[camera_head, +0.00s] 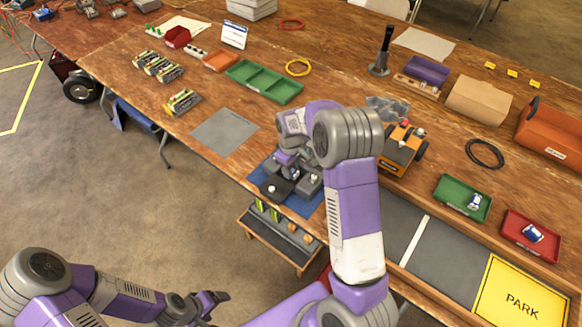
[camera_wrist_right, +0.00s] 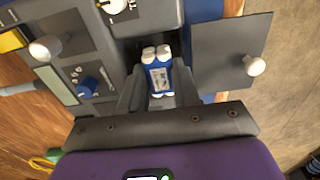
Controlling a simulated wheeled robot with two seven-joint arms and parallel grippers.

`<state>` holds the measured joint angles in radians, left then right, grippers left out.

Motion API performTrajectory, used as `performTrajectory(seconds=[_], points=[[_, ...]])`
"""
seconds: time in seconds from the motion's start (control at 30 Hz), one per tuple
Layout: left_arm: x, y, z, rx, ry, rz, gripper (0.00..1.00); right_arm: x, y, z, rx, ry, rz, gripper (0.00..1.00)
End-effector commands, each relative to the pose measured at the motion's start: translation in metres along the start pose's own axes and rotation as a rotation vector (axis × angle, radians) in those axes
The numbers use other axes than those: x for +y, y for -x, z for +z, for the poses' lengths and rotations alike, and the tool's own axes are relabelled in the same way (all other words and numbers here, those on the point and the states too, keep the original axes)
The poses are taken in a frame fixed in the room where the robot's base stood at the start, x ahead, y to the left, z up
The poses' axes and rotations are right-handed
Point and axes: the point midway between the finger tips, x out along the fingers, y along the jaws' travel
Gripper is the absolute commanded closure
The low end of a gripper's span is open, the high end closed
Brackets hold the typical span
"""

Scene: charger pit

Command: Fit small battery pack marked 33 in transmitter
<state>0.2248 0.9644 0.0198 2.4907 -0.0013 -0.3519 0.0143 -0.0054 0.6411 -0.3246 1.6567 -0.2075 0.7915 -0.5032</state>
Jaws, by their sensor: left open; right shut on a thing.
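The grey transmitter (camera_head: 310,184) lies on a blue mat (camera_head: 263,177) at the table's front edge. In the right wrist view the transmitter (camera_wrist_right: 92,68) shows knobs, a switch and a dark open bay (camera_wrist_right: 128,48). My right gripper (camera_wrist_right: 158,92) is shut on a small blue-and-white battery pack (camera_wrist_right: 158,74), its white cell ends pointing toward the bay. The pack is at the bay's mouth; how deep it sits I cannot tell. Its number is not readable. My left gripper (camera_head: 212,298) is open and empty, low in front of the table.
A grey panel with a white knob (camera_wrist_right: 232,50) stands beside the bay. A green tray (camera_head: 462,198) and a red tray (camera_head: 530,238) each hold a small blue-and-white pack. An orange toy vehicle (camera_head: 400,152) stands right of the transmitter. A grey mat (camera_head: 225,132) to the left is bare.

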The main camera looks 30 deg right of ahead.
Motion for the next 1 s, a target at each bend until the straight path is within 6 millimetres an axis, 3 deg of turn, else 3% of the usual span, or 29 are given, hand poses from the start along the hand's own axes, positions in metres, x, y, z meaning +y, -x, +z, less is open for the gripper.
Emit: performTrajectory(seconds=[1.0], points=[[-0.005, -0.013, -0.001, 0.0, 0.0, 0.0, 0.2, 0.0, -0.021, 0.0, 0.0, 0.0, 0.0, 1.0]])
